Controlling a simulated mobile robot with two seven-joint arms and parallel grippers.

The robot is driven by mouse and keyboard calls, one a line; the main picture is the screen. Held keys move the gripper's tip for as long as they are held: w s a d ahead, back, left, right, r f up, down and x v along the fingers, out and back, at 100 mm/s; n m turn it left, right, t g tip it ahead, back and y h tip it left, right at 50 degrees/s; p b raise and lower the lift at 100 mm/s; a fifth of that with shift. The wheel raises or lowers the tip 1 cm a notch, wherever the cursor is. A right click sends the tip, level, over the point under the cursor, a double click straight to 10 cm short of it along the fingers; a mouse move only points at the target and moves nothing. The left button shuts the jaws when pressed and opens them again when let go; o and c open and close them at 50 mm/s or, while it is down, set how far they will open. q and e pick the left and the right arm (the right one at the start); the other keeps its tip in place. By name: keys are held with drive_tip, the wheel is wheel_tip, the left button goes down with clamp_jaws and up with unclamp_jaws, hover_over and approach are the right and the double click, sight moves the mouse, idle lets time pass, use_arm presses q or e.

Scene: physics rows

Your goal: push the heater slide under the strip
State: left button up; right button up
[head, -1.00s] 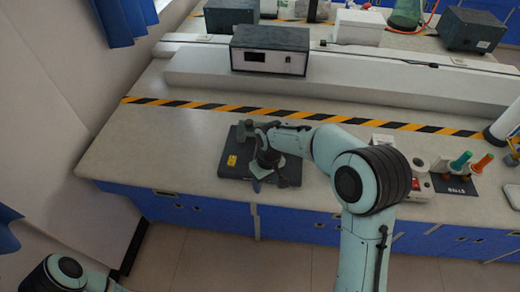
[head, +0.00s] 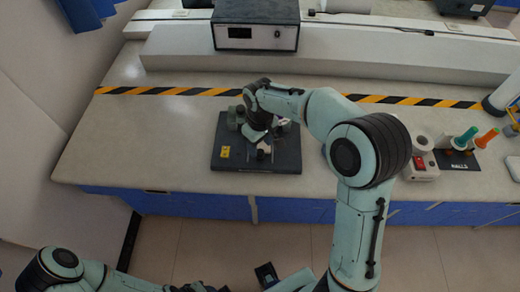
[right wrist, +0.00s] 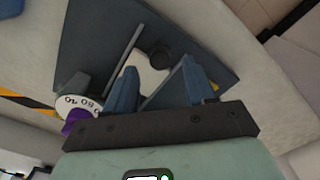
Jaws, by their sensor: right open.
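A dark flat apparatus base (head: 228,163) with a yellow label lies on the bench. My right gripper (head: 262,138) is low over it; its arm hides part of the base. In the right wrist view my right gripper (right wrist: 160,85) is open, with two blue fingers apart. A pale block (right wrist: 150,78) with a black knob (right wrist: 160,52), apparently the heater slide, shows between and beyond the fingers; contact cannot be told. Thin grey bars (right wrist: 122,58) run beside it; which one is the strip is unclear. My left arm is at lower left; a dark part (head: 267,274) may be its gripper.
A numbered white dial (right wrist: 78,106) with purple stands at the base's edge. A grey meter box (head: 256,25) is behind the striped tape (head: 180,92). A switch box (head: 422,165) and coloured-handled tools (head: 487,137) stand right. The bench left of the base is clear.

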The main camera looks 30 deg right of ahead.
sight(260, 152)
use_arm(q)
drive_tip(key=shift+f, duration=0.2)
use_arm(e)
drive_tip(key=shift+f, duration=1.6)
clamp_jaws()
drive_tip(key=shift+w+d+r+p, duration=0.1)
drive_tip(key=shift+w+d+p, duration=0.35)
drive_tip(key=shift+w, duration=0.35)
drive_tip(key=shift+w+d+r+p, duration=0.1)
drive_tip(key=shift+w+d+p, duration=0.35)
drive_tip(key=shift+w, duration=0.35)
drive_tip(key=shift+w+d+f, duration=0.1)
drive_tip(key=shift+w+f, duration=0.05)
drive_tip(key=shift+f, duration=0.05)
use_arm(q)
drive_tip(key=shift+w+r, duration=0.25)
drive_tip(key=shift+r, duration=0.3)
drive_tip(key=shift+w+r, duration=0.25)
drive_tip(key=shift+r, duration=0.25)
use_arm(e)
unclamp_jaws()
drive_tip(key=shift+s, duration=0.2)
drive_tip(key=shift+w, duration=0.1)
